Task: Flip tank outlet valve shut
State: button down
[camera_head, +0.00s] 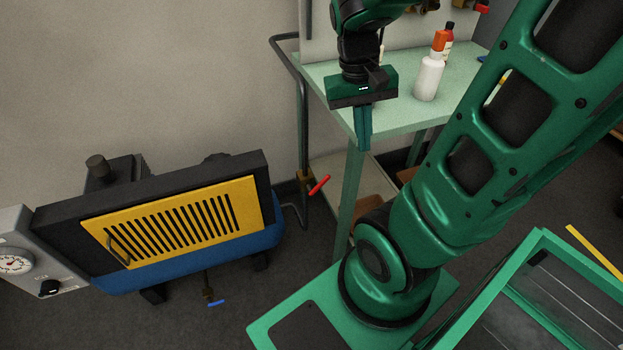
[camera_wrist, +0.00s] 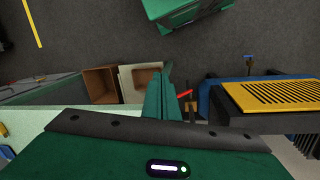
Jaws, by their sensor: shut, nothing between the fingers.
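A blue tank (camera_head: 200,262) lies at the lower left, under a black housing with a yellow slotted panel (camera_head: 175,222). A pipe from its right end meets a brass valve (camera_head: 304,179) with a red lever (camera_head: 320,185). The lever sticks out to the right at a slant from the upright pipe. It also shows in the wrist view (camera_wrist: 185,93), just right of the fingers. A blue lever (camera_head: 216,303) sits on a fitting under the tank. My gripper (camera_head: 364,147) is shut and empty, pointing down at the bench's front edge, above and right of the red lever.
The green bench (camera_head: 398,112) carries a white bottle with an orange cap (camera_head: 430,72). Its leg (camera_head: 347,195) stands right of the red lever. A grey pipe (camera_head: 302,120) runs up the wall. Wooden bins (camera_wrist: 100,83) are under the bench. Grey floor (camera_head: 225,328) is open before the tank.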

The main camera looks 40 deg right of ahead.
aim_at(320, 182)
jog(key=w+a+f+n+h, duration=0.1)
jog(key=w+a+f+h, duration=0.2)
jog(key=w+a+f, duration=0.2)
jog(key=w+a+f+n+g+h, duration=0.1)
jog(key=w+a+f+h, duration=0.3)
jog(key=w+f, duration=0.7)
jog(key=shift+w+a+f+n+h, duration=0.3)
jog(key=shift+w+a+n, duration=0.2)
jog(key=shift+w+a, duration=0.65)
jog(key=shift+d, duration=0.15)
jog(key=shift+d, duration=0.1)
jog(key=x, duration=1.3)
jog(key=shift+d+f, duration=0.25)
jog(key=shift+f, duration=0.1)
